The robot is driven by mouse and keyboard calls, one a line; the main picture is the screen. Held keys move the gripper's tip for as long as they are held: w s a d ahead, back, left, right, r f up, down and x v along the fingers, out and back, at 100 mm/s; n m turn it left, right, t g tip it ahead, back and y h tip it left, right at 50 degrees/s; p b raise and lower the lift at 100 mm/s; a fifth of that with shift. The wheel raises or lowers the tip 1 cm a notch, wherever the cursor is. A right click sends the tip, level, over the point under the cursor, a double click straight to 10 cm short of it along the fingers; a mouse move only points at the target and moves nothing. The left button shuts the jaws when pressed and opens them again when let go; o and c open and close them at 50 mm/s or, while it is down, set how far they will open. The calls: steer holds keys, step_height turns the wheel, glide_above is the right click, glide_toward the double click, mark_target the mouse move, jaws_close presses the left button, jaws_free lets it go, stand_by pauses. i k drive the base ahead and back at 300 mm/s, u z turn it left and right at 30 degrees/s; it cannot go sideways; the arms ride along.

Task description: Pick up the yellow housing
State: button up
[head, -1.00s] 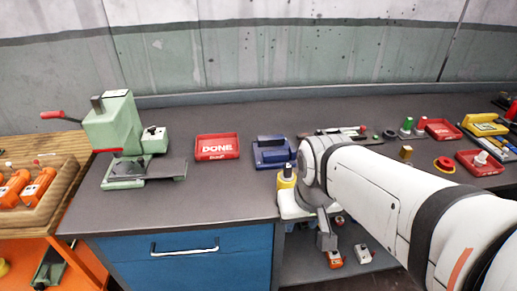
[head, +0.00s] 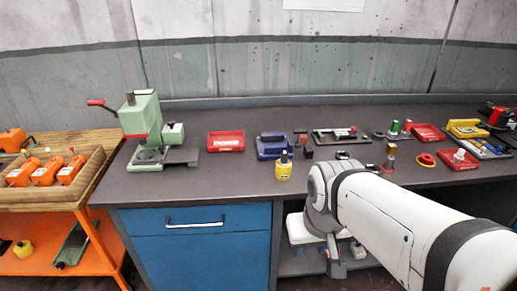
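A small yellow housing (head: 284,172) with a dark top stands upright near the front edge of the grey workbench (head: 225,182), just in front of the blue fixture. It is in full view in the head view. My white arm lies to its right, and the two appear apart.
Left of the housing are a blue fixture (head: 272,147), a red tray (head: 226,141) and a green press (head: 146,128). Trays and small parts fill the bench's right side. A wooden rack (head: 45,190) with orange parts stands far left. Bare bench lies left of the housing.

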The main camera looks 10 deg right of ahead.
mark_target(283, 173)
steer(key=z, duration=0.15)
steer(key=i, duration=0.9)
steer(key=u, duration=0.05)
